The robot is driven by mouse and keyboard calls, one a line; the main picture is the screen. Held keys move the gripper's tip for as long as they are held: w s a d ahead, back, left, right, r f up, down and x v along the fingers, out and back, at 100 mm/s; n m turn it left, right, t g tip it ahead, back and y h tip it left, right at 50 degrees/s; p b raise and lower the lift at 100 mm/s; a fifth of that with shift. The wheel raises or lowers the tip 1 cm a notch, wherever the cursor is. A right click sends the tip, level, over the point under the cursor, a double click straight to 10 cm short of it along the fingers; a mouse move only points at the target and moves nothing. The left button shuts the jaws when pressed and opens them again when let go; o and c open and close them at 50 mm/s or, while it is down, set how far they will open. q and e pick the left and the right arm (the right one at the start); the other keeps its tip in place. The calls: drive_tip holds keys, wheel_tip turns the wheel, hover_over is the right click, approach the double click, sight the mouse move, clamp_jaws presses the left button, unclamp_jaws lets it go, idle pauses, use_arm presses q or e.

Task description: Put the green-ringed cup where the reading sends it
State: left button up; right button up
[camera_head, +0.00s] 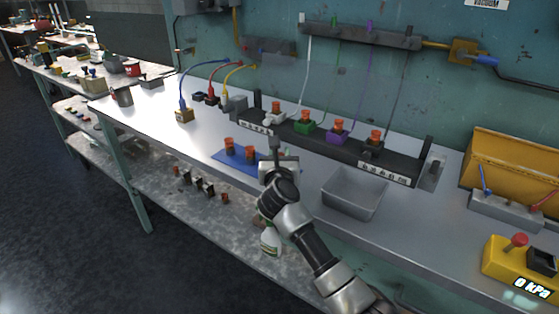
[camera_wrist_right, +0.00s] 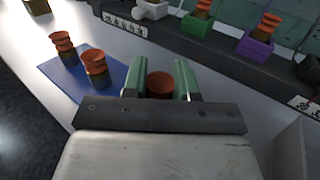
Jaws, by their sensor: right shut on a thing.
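My right gripper (camera_head: 276,147) is over the right edge of the blue mat (camera_head: 222,154). In the right wrist view its two green-faced fingers (camera_wrist_right: 159,78) are shut on a cup with an orange-brown top (camera_wrist_right: 160,86). The cup's lower part is hidden, so I cannot tell its ring colour or whether it touches the surface. Two other orange-topped cups (camera_head: 229,144) (camera_head: 250,153) stand on the mat to the left. A yellow box at the right carries a display (camera_head: 533,287) reading 0 kPa. My left gripper is not in view.
A long dark rack (camera_head: 340,152) behind holds orange-topped cups in white, green (camera_head: 304,126), purple (camera_head: 337,138) and dark holders, with number labels at its ends. An empty grey tray (camera_head: 353,193) stands to the right. Coloured hoses hang behind the bench.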

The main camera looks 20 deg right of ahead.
drive_tip(key=shift+f, duration=0.35)
drive_tip(key=shift+f, duration=0.15)
drive_tip(key=o, duration=1)
drive_tip(key=shift+c, duration=0.2)
drive_tip(key=shift+r, duration=0.2)
drive_tip(key=v, duration=1.2)
